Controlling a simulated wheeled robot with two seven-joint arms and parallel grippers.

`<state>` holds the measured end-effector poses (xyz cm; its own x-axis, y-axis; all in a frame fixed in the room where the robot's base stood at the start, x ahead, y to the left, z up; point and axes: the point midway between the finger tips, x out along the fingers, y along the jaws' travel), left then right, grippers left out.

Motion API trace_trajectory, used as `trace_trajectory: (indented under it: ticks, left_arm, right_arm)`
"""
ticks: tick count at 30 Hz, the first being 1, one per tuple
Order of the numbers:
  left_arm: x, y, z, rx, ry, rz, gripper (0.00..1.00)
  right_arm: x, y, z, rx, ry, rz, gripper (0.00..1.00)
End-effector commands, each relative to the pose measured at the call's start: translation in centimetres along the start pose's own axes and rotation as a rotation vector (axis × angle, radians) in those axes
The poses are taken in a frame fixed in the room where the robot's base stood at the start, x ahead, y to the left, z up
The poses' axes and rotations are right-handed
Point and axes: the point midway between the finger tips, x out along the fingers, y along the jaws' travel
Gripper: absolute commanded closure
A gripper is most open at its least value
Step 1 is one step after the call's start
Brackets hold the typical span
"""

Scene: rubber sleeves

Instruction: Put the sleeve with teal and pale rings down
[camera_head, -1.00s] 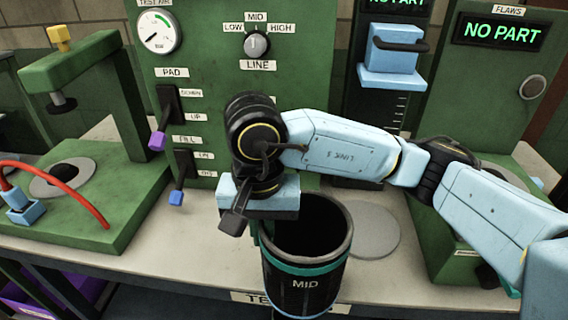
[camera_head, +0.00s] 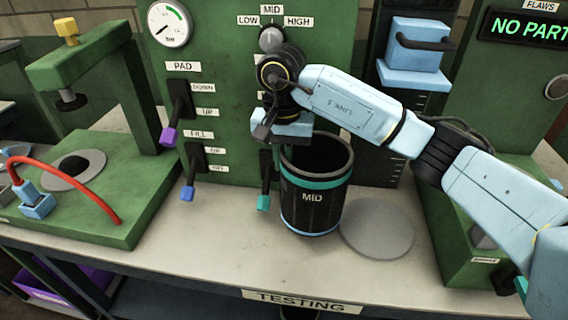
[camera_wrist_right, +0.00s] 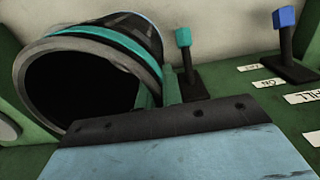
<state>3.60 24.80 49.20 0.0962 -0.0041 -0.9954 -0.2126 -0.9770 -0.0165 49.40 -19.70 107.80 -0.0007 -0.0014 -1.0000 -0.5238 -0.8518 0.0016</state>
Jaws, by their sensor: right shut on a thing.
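The sleeve (camera_head: 316,200) is a dark, open-topped cylinder labelled MID, with a teal ring near its top and a pale blue ring at its base. It stands upright over the bench just left of the grey disc; I cannot tell whether its base touches the bench. My right gripper (camera_head: 284,148) is shut on the sleeve's left rim, its fingertips mostly hidden. In the right wrist view the sleeve's dark mouth and teal ring (camera_wrist_right: 110,45) show beside the gripper. My left gripper is not in view.
A round grey disc (camera_head: 378,228) lies on the bench (camera_head: 200,245), right of the sleeve. The green panel (camera_head: 225,90) with a teal-tipped lever (camera_head: 264,190) is close behind and left. A green press (camera_head: 120,190) stands left. The front strip of bench is clear.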

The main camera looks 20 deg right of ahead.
Motion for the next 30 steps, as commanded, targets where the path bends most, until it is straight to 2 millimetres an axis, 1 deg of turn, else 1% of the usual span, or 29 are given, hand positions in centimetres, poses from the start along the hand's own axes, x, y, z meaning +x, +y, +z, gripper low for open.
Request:
trace_trajectory:
  ticks: [1,3,6,10,16,24,28,29,30]
  left_arm:
    - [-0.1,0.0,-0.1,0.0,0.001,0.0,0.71]
    - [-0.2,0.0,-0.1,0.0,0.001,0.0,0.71]
    - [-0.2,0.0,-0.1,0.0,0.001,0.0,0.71]
    - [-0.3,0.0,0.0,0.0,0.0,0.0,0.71]
    - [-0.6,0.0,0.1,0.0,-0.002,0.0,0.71]
    - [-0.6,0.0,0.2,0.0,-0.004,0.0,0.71]
    - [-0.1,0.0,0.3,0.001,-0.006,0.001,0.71]
    - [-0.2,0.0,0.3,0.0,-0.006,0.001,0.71]
    - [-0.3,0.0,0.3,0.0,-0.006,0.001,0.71]
  right_arm:
    - [-0.2,-0.1,-0.6,0.001,0.0,-0.002,1.0]
    - [-0.2,-0.1,-1.2,0.0,0.0,-0.003,1.0]
    - [-0.1,-0.1,-1.6,-0.002,0.001,-0.003,1.0]
    - [0.8,-0.1,-1.6,-0.002,-0.001,-0.002,1.0]
    - [3.2,-0.1,-1.5,-0.001,-0.001,-0.001,1.0]
    - [3.4,-0.1,-1.6,-0.002,0.002,-0.002,1.0]
    - [3.8,0.0,-1.6,-0.001,0.002,-0.002,1.0]
    - [3.9,0.0,-1.5,-0.002,0.0,0.0,0.89]
    - [3.9,0.0,-1.5,-0.001,0.0,0.0,0.84]
